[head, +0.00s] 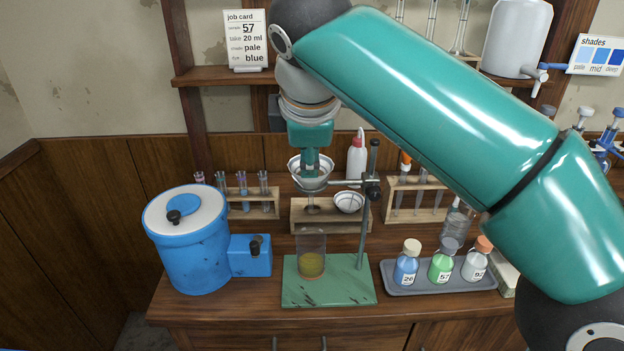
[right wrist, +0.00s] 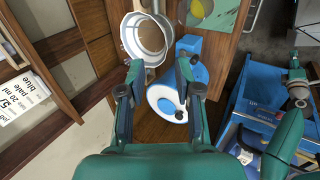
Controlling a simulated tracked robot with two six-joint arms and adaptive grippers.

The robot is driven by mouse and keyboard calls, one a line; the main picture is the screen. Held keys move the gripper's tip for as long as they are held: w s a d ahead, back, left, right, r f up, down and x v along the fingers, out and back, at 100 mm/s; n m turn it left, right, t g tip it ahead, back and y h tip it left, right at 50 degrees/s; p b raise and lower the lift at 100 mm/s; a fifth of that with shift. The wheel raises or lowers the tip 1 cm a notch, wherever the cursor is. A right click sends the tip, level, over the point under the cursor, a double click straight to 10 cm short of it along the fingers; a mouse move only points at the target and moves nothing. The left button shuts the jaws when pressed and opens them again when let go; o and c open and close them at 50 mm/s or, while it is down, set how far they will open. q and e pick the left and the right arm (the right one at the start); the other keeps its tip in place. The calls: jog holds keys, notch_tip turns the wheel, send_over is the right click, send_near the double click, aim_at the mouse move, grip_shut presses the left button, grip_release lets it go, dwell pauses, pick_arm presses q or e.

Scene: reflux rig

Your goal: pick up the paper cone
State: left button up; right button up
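What looks like the paper cone (head: 348,202), a pale cone with dark fold lines, sits point down in the wooden stand on the bench, in the head view. A metal-coloured funnel (head: 299,173) hangs in the clamp ring to its left. My right gripper (head: 311,172) points down over this funnel, left of and above the cone. In the right wrist view my right gripper (right wrist: 160,65) has its fingers spread with nothing between them.
The ring stand's rod (head: 364,225) rises just right of the cone from a green base (head: 300,292), with a beaker (head: 312,265) on it. A blue tub (head: 190,250) stands left. A bottle tray (head: 440,288) and test-tube racks flank the stand.

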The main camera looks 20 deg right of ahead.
aim_at(326, 164)
jog(key=x, duration=0.2)
jog(key=b+x, duration=0.1)
jog(key=x, duration=0.2)
jog(key=shift+s+d+f, duration=0.25)
jog(key=shift+d+f, duration=0.05)
jog(key=shift+f, duration=0.1)
grip_shut()
